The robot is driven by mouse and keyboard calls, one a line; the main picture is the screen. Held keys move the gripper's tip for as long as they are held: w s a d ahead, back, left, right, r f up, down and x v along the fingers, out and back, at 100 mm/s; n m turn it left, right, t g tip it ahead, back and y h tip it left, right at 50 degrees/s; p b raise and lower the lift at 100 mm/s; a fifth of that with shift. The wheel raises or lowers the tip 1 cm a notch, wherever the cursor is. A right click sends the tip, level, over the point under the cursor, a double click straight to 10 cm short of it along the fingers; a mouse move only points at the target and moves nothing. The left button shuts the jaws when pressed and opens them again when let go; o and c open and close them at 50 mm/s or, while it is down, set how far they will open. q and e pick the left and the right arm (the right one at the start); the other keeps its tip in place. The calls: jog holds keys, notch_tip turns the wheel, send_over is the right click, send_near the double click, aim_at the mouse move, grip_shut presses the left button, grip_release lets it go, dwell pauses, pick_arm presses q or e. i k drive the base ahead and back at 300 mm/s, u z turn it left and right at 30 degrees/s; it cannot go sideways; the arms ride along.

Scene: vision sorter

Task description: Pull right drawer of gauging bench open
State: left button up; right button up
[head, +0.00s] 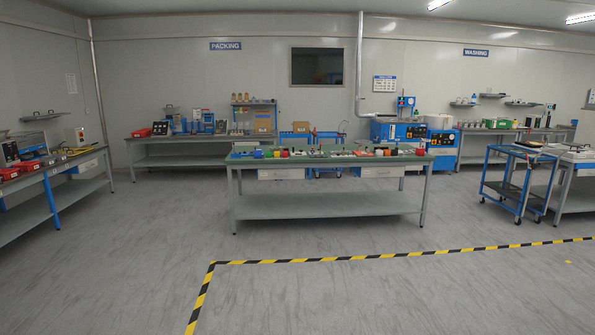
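A bench with a green top (330,158) stands in the middle of the room, some way ahead. Two pale drawers hang under its top: a left drawer (281,174) and a right drawer (388,172). Both drawer fronts look closed. No sign in view names this bench as the gauging bench. Small items in several colours crowd its top. Neither of my grippers is in view.
Yellow-black floor tape (330,260) runs in front of the bench. Open grey floor lies between. A side bench (40,175) stands at left, a blue trolley (515,180) at right. Benches under the PACKING sign (226,46) and WASHING sign (476,53) line the back.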

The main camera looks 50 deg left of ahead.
aim_at(374, 171)
jog(key=u, duration=1.15)
jog(key=i, duration=5.45)
jog(key=z, duration=0.9)
jog(key=i, duration=2.1)
jog(key=z, duration=0.45)
